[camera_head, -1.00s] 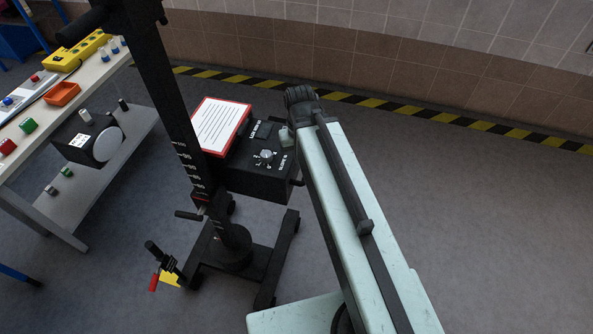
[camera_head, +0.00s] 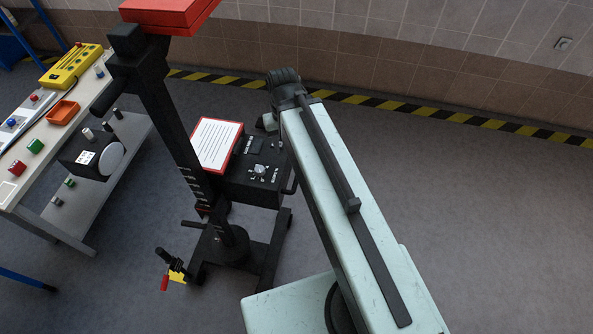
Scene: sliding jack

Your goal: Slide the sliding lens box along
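A black wheeled stand with a tall scaled column (camera_head: 185,150) stands left of my arm. A black box with a dial and white lettering (camera_head: 258,172) is at the column, with a red-edged white sheet (camera_head: 216,143) beside it. A black block (camera_head: 140,60) is high on the column, under a red flat-topped part (camera_head: 170,15) cut by the top edge. I cannot tell for certain which part is the sliding lens box. My pale green arm reaches toward the dial box. Only a small grey part of my gripper (camera_head: 268,122) shows beyond the arm's black joint; its fingers are hidden.
A white table (camera_head: 85,98) at left holds a yellow control box (camera_head: 72,68), an orange tray (camera_head: 63,112) and coloured buttons. A crank with a red grip (camera_head: 170,270) sticks out low. Right floor is clear.

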